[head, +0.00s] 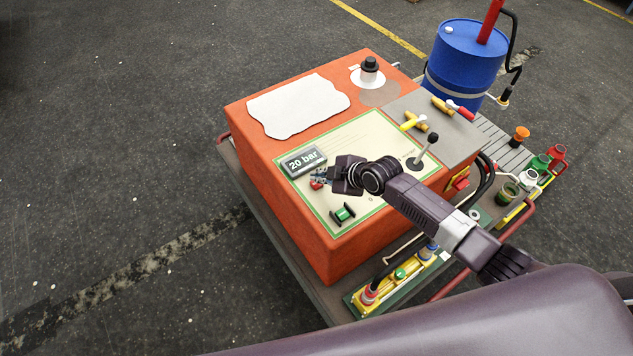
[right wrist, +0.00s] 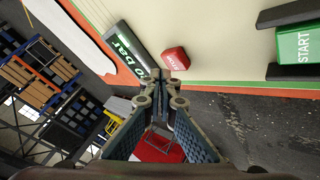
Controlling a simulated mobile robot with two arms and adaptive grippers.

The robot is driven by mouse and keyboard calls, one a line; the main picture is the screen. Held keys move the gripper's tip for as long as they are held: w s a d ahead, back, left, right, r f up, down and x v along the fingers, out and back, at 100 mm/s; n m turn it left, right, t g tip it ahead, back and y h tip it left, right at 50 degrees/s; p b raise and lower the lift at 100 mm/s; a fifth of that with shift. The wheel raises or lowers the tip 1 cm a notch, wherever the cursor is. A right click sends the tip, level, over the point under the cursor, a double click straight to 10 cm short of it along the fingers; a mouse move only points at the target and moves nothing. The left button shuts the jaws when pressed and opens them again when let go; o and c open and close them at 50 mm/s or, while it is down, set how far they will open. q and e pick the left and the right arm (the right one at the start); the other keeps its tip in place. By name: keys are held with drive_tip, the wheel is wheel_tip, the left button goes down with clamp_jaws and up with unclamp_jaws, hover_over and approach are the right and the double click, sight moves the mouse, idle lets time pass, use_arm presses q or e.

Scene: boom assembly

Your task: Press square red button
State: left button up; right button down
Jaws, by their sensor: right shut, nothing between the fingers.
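The square red button (head: 316,185), lettered STOP, is on the cream panel of the orange box, beside the "20 bar" display. It also shows in the right wrist view (right wrist: 175,58), just above and right of my fingertips. My right gripper (head: 320,175) is over the panel at the button, partly hiding it in the head view. In the right wrist view its fingers (right wrist: 160,76) are shut with nothing between them. I cannot tell whether the fingertips touch the button. My left gripper is not in view.
The "20 bar" display (head: 304,161) is close to the fingertips. A green START button (head: 343,213) between dark guards is nearer the front. A lever (head: 422,152) rises on the panel's right. A blue barrel (head: 465,60) stands behind. Hoses and valves line the cart's right side.

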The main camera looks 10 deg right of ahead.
sight(318, 184)
drive_tip(key=shift+f, duration=0.1)
idle(0.3)
drive_tip(key=shift+f+b, duration=0.3)
drive_tip(key=shift+b, duration=0.1)
drive_tip(key=shift+f+b, duration=0.5)
drive_tip(key=shift+f, duration=0.1)
idle(0.8)
drive_tip(key=shift+r, duration=0.15)
drive_tip(key=shift+r+p, duration=0.75)
drive_tip(key=shift+r, duration=0.1)
wheel_tip(318, 184, up, 5)
drive_tip(key=p, duration=0.4)
